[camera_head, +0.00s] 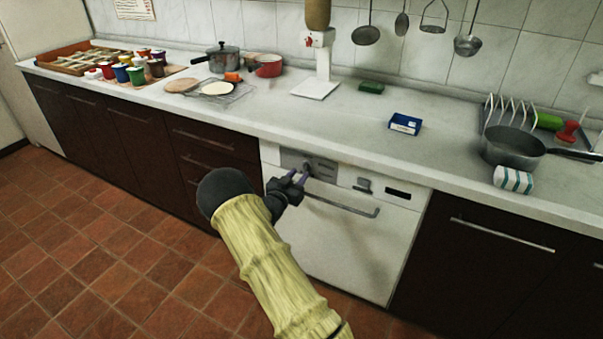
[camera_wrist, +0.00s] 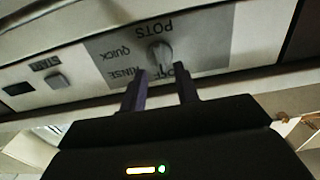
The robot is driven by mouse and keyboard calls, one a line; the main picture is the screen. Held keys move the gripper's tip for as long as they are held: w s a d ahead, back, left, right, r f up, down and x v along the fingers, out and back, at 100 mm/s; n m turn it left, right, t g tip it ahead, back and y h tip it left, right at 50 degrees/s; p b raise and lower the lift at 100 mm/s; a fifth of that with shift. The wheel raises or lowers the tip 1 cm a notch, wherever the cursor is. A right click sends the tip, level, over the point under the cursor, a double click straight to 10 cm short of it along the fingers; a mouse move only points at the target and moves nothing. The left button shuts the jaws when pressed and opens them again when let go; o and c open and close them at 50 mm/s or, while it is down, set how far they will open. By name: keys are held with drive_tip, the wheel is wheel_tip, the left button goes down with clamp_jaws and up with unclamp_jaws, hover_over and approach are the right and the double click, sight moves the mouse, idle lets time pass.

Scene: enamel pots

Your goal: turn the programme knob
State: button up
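The programme knob (camera_wrist: 160,52) is a small grey knob on a grey panel of the white dishwasher (camera_head: 350,235). In the wrist view the panel is upside down, with the words POTS, QUICK, RINSE and a partly hidden OFF around the knob. I cannot tell surely which word the knob points to. In the head view the knob (camera_head: 307,167) is at the panel, close to my fingertips. My gripper (camera_wrist: 161,72) is open and empty, its two dark fingers apart and just short of the knob. It also shows in the head view (camera_head: 295,177).
A START button (camera_wrist: 56,80) and a dark display (camera_wrist: 18,89) are on the same front. A bar handle (camera_head: 340,205) runs below the panel. The counter above holds a blue box (camera_head: 405,124), a saucepan (camera_head: 512,147) and a striped cloth (camera_head: 513,180).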

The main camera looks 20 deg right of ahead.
sight(304, 169)
drive_tip(key=shift+x, duration=1.6)
clamp_jaws()
